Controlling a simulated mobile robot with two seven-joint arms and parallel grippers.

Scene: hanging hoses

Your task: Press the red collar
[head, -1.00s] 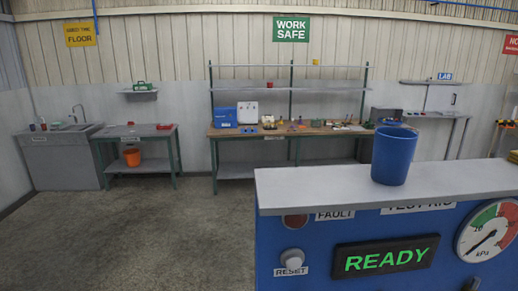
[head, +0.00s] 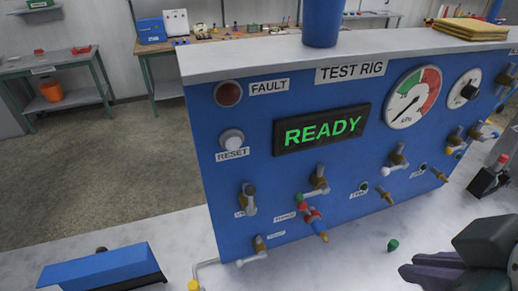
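A red collar (head: 312,215) sits on a brass-tipped fitting low on the front of the blue test rig (head: 235,185). Another red-topped part (head: 502,160) shows on a small black device at the right edge. My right gripper (head: 408,266) is at the bottom right, dark grey with purplish fingers, apart from the red collar and right of it. Its fingertips lie close together in this view, and I cannot tell whether they are open. I see nothing between them. My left gripper is not in view.
The rig's display (head: 322,129) reads READY. Several valves and fittings stick out beside the collar. A small green cap (head: 393,245) lies on the pale bench (head: 345,265). A blue box-like object (head: 95,267) is at bottom left. A blue bucket (head: 322,22) and yellow cloths (head: 470,28) rest on top.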

